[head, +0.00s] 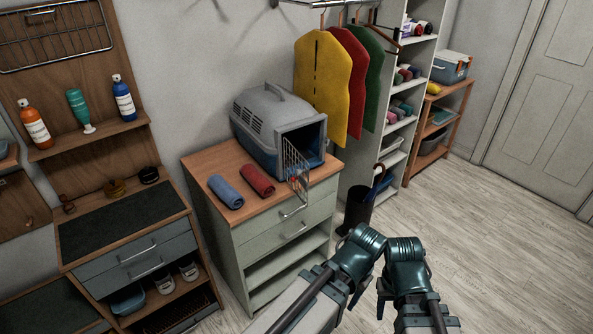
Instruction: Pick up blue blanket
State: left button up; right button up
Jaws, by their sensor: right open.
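My right gripper (371,284) is low in the picture, right of the cabinet and well away from the blue blanket. It is open, and I see nothing between its fingers. Dark teal joints of my arm show beside it. My left gripper is not in view.
A grey pet carrier (262,113) stands behind the blankets, its wire door (296,170) swung open over the cabinet's right side. A workbench (120,220) stands left. A dark umbrella bin (357,208) stands right of the cabinet. The floor at right is clear.

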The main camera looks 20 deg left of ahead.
aim_at(224, 190)
jog(key=u, duration=1.35)
